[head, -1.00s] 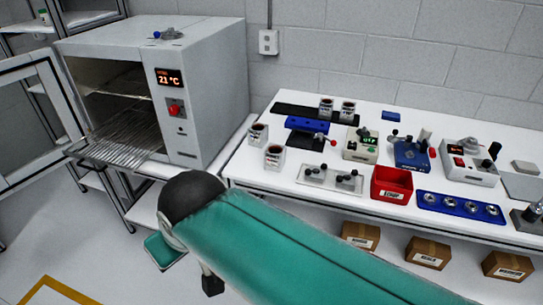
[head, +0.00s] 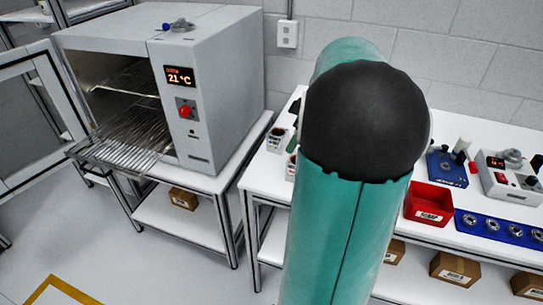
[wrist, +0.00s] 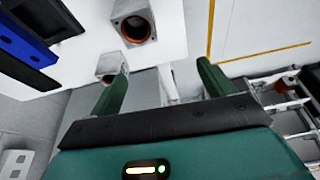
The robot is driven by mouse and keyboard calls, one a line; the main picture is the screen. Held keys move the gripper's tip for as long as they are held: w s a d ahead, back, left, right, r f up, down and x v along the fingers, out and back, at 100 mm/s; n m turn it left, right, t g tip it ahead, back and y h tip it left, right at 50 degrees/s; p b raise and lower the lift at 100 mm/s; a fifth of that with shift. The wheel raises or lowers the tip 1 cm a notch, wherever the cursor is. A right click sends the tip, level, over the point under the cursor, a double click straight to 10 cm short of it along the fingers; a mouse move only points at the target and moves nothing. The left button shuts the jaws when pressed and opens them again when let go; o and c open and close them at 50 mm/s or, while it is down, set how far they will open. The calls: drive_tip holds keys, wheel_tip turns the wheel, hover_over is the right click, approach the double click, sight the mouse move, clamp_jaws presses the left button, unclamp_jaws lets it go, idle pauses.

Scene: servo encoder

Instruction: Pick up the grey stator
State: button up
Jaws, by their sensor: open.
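Two grey stators with copper-coloured windings show just left of my arm in the head view: one farther back (head: 277,138) and one nearer (head: 292,166), partly hidden by my arm. In the wrist view, one grey stator (wrist: 134,22) shows its round bore above the gap between the fingers. Another (wrist: 112,66) is partly behind the left fingertip. I cannot tell which is which across the views. My gripper (wrist: 163,77) is open, with nothing between its fingers.
A blue fixture (wrist: 22,45) lies at the wrist view's upper left. A red bin (head: 428,203) and a blue tray (head: 500,229) stand on the bench right of my arm. An oven (head: 210,90) with its door open stands left. Floor is clear in front.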

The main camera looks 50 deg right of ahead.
drive_tip(key=s+d+f, duration=0.1)
drive_tip(key=s+d, duration=0.2)
drive_tip(key=d, duration=0.2)
drive_tip(key=x, duration=0.8)
drive_tip(key=shift+w+a+f, duration=0.15)
drive_tip(key=shift+a+f, duration=0.1)
drive_tip(key=shift+f, duration=0.1)
drive_tip(key=shift+w+x, duration=0.2)
drive_tip(key=shift+x, duration=2.55)
drive_tip(key=shift+a+r, duration=0.1)
drive_tip(key=shift+r, duration=0.1)
drive_tip(key=c, duration=1.5)
